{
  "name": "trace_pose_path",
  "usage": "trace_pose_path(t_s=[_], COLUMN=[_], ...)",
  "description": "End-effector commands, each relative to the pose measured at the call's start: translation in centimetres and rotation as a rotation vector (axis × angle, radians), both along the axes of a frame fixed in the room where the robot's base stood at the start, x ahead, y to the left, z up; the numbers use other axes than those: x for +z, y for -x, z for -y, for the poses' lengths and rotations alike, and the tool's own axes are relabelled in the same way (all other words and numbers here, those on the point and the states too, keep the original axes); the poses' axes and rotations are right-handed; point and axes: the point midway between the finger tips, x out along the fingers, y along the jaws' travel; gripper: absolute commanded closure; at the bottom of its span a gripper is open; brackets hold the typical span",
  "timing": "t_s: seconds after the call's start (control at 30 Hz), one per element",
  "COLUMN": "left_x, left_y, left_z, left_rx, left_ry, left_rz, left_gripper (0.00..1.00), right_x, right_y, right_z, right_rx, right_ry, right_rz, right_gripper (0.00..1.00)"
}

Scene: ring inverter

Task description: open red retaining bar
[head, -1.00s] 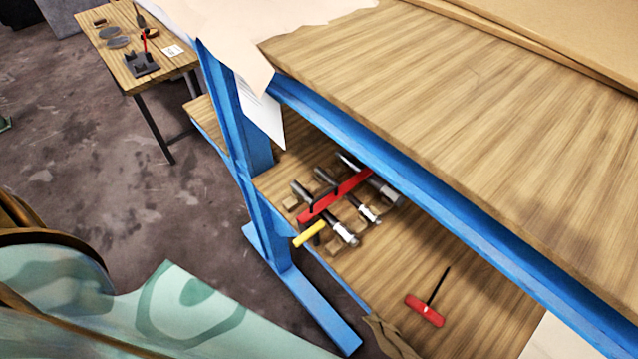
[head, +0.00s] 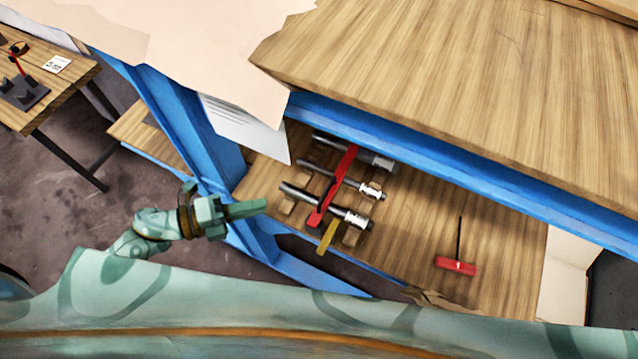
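The red retaining bar (head: 341,171) lies across several metal cylindrical tools on the lower wooden shelf, under the blue bench frame. A yellow handle (head: 327,237) shows at its near end. The bar looks closed over the tools. My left gripper (head: 262,206) is to the left of the bar, at the blue leg and shelf edge, apart from the bar. Its fingers look together, with nothing seen between them, but the gap is hard to judge from this side. My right gripper is not in view.
A red T-handled tool (head: 456,265) lies on the shelf's right part. The blue bench leg (head: 185,125) and front beam (head: 480,190) bound the shelf opening. A paper sheet (head: 245,126) hangs at the corner. A small side table (head: 60,88) stands at the left.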

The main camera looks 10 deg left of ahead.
Motion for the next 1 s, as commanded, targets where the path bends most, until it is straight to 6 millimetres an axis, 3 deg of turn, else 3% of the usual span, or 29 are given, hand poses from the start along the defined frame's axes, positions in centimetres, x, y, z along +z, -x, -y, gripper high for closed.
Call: trace_pose_path(t_s=[0.17, 0.5, 0.7, 1.0], left_x=[-0.2, -1.4, -2.1, -2.5], left_y=[-1.0, -4.9, -6.7, -7.5], left_z=[1.7, 9.1, 12.5, 14.1], left_rx=[0.002, 0.004, 0.004, 0.003], left_ry=[-0.002, 0.000, -0.003, -0.006], left_rz=[0.012, 0.009, 0.006, 0.006], left_gripper=[0.82, 0.82, 0.82, 0.82], right_x=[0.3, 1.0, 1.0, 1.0], right_y=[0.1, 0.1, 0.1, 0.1], right_z=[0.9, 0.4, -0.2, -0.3], right_rx=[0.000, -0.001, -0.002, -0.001], right_ry=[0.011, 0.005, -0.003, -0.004], right_rz=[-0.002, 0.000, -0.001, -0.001], right_gripper=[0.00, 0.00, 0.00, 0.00])
